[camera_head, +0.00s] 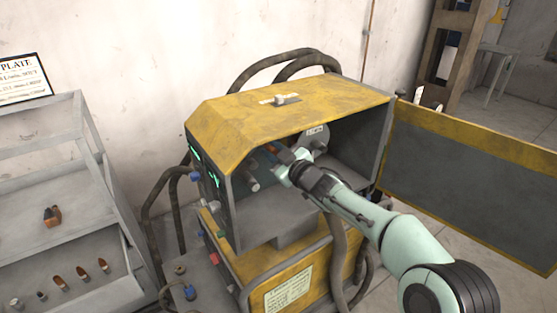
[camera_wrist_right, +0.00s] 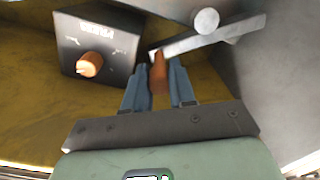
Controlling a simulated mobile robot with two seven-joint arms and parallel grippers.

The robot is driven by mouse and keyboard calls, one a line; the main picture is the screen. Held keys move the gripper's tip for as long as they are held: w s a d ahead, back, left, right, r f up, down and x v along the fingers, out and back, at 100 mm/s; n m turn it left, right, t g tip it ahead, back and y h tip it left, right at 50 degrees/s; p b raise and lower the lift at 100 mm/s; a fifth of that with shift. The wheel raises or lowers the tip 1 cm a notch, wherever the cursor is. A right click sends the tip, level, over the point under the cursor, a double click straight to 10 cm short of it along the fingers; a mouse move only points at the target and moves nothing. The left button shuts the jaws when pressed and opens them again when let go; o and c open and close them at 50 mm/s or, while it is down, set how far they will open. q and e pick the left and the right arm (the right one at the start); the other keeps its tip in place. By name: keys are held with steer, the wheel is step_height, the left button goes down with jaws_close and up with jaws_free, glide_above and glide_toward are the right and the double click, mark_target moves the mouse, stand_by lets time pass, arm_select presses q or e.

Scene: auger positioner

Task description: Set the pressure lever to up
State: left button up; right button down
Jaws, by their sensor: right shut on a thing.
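The pressure lever (camera_wrist_right: 205,38) shows in the right wrist view as a flat grey metal bar running up to the right, with a round grey pivot near its upper end. Its orange-brown handle (camera_wrist_right: 159,68) hangs at the bar's lower left end, between my right gripper's (camera_wrist_right: 160,85) two blue-grey fingers. The right gripper is shut on this handle. In the head view, the right gripper (camera_head: 284,165) reaches inside the open yellow and grey machine cabinet (camera_head: 290,102). The wrist and fingers hide most of the lever there. My left gripper is out of view.
A small dark box with an orange knob (camera_wrist_right: 90,65) sits left of the lever. The cabinet door (camera_head: 480,170) stands open to the right. Thick black hoses loop around the machine. A grey shelf rack (camera_head: 90,190) holding small brown-tipped tools stands at the left.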

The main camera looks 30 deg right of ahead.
steer(key=shift+s+a+r+n+b, duration=0.1)
steer(key=shift+a+r+n+b, duration=0.3)
steer(key=shift+a+r+n, duration=0.75)
steer(key=c, duration=0.9)
jaws_free()
steer(key=shift+c, duration=0.2)
steer(key=shift+d+f, duration=0.1)
steer(key=s+d+b, duration=0.1)
steer(key=s, duration=1.2)
steer(key=shift+s+d+r, duration=0.15)
steer(key=shift+s+r, duration=0.05)
